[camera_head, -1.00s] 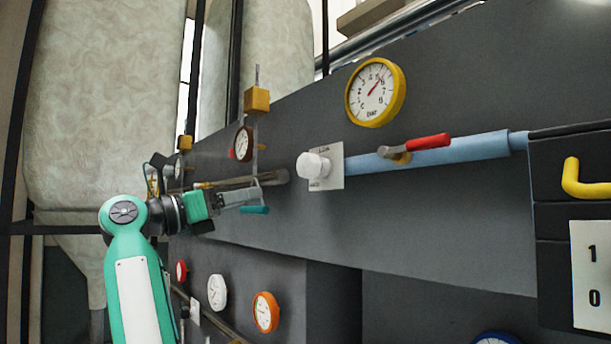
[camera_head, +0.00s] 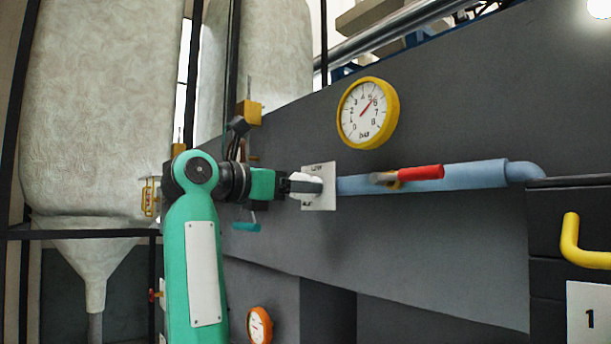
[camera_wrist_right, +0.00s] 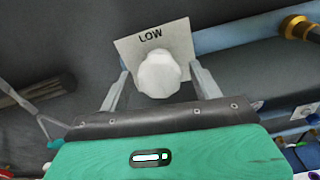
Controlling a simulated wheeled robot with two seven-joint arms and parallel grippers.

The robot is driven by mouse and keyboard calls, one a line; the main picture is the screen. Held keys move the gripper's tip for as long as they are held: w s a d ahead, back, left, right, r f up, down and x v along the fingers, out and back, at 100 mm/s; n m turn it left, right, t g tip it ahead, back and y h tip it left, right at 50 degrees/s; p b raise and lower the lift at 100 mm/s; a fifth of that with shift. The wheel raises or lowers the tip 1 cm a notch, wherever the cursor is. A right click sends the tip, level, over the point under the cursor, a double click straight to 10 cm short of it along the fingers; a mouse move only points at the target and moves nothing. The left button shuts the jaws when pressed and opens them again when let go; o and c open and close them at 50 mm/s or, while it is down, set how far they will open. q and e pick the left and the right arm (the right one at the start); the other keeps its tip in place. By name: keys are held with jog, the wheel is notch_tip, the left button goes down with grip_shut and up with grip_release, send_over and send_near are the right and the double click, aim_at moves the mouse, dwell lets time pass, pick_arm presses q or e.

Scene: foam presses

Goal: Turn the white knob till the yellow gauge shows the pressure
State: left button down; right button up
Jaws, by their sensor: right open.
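The white knob (camera_head: 307,183) sits on a white label plate (camera_head: 326,191) on the dark grey wall panel. In the right wrist view the knob (camera_wrist_right: 158,75) lies between the two fingers, and the plate reads LOW above it. My right gripper (camera_wrist_right: 160,92) is open around the knob; I cannot see whether either finger touches it. In the head view my right gripper (camera_head: 302,185) partly covers the knob. The yellow gauge (camera_head: 367,112) is above and right of the knob, its red needle pointing up and right, near 5 to 6. My left gripper is out of view.
A light blue pipe (camera_head: 470,176) runs right from the plate, with a red-handled lever (camera_head: 420,173) in front of it. A teal-handled lever (camera_head: 247,227) is below my wrist. An orange gauge (camera_head: 259,325) is lower down. A yellow handle (camera_head: 572,240) is at the right.

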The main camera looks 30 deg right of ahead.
jog(key=shift+w+d+p, duration=0.15)
jog(key=shift+d+p, duration=0.25)
jog(key=shift+d, duration=0.95)
jog(key=shift+c, duration=0.5)
jog(key=c, duration=0.9)
jog(key=shift+a+m+b, duration=0.1)
jog(key=shift+m+b, duration=0.2)
jog(key=shift+m, duration=1.2)
jog(key=o, duration=1)
